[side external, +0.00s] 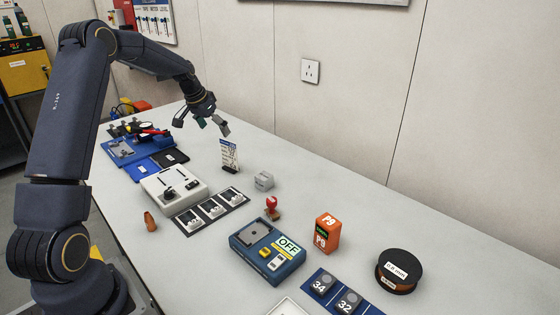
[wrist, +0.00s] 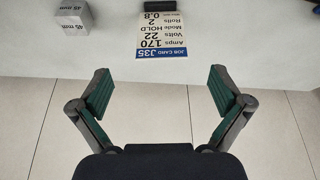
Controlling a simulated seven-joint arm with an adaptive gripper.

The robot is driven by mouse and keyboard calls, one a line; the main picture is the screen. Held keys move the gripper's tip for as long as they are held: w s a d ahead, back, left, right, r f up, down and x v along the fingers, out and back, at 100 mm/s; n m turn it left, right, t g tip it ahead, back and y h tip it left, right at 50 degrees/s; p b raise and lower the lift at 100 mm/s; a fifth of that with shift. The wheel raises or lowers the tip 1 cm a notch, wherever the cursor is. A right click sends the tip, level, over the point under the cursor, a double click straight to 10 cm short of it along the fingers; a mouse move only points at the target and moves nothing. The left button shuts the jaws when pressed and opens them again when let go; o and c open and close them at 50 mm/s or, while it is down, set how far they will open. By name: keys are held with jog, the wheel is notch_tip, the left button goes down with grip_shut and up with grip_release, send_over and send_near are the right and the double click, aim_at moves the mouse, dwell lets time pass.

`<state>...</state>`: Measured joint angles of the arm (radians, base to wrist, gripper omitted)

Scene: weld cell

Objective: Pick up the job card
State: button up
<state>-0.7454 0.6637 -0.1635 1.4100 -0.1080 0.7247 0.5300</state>
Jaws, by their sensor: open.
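The job card (side external: 229,154) stands upright in a small dark base on the bench, white with a blue band. In the wrist view the job card (wrist: 167,33) appears upside down, reading J35, Amps 170, Volts 22, Mode HOLD, Rolls 2, 0.8. Its dark base (wrist: 161,5) shows at the top edge. My gripper (side external: 202,122) is open and empty, above and to the left of the card in the side view. In the wrist view my gripper (wrist: 160,92) has its fingers spread wide, and the card lies beyond the gap between them, not touching.
A grey block (side external: 264,181) stands right of the card; it also shows in the wrist view (wrist: 71,17). A white box (side external: 173,188), blue trays (side external: 120,151) and a red-handled stamp (side external: 272,207) are nearby. The wall (side external: 330,110) rises behind; bench between card and wall is clear.

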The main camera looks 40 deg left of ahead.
aim_at(228, 151)
jog(key=shift+x, duration=6.4)
jog(key=shift+w+a, duration=0.1)
jog(key=shift+w, duration=0.1)
jog(key=c, duration=1)
jog(key=shift+r, duration=0.1)
jog(key=shift+c, duration=0.3)
jog(key=shift+r, duration=0.1)
